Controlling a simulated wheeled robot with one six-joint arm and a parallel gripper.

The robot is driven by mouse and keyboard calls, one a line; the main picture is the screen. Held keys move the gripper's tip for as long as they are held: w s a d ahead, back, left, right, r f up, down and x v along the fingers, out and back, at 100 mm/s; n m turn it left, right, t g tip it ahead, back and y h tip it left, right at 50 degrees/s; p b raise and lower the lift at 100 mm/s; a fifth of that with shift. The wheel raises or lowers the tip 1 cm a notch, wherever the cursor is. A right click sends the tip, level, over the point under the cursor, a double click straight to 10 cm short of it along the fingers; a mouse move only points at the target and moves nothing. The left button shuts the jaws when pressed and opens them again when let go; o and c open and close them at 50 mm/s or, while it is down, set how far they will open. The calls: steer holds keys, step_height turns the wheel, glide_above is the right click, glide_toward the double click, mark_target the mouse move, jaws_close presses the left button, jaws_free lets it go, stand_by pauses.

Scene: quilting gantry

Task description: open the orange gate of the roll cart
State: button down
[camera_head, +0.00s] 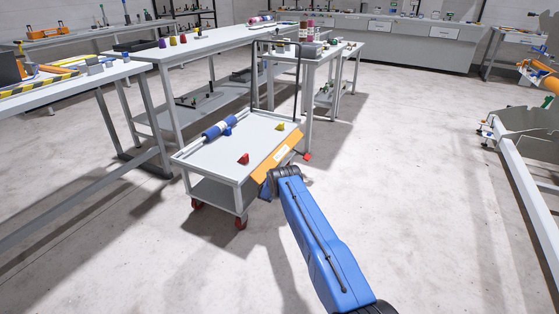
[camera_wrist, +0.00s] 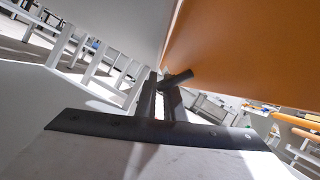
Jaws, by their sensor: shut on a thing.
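The roll cart (camera_head: 215,160) is a light grey two-level cart with a dark push frame and red casters. Its orange gate (camera_head: 283,153), with a white label, lies along the right side of the top deck. In the wrist view the gate (camera_wrist: 240,50) fills the upper right. My gripper (camera_wrist: 162,88) is shut on a short dark bar (camera_wrist: 178,78) beside the gate, which looks like its handle. In the head view my wrist is at the gate's near lower end, and the fingertips are hard to make out. How far the gate is swung is hard to tell.
On the cart deck lie a blue and white roll (camera_head: 219,130), a red piece (camera_head: 244,158) and a yellow piece (camera_head: 280,126). Long workbenches (camera_head: 200,42) stand behind and left. The floor (camera_head: 400,140) right of the cart is open. A white frame (camera_head: 520,165) stands far right.

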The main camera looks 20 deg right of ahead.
steer(key=shift+r, duration=0.1)
steer(key=c, duration=2.2)
jaws_free()
steer(key=shift+o, duration=0.2)
steer(key=shift+s+a+f, duration=0.25)
steer(key=shift+a, duration=0.05)
steer(key=v, duration=1.6)
steer(key=shift+s+f, duration=0.15)
steer(key=shift+s, duration=0.05)
steer(key=shift+a, duration=0.2)
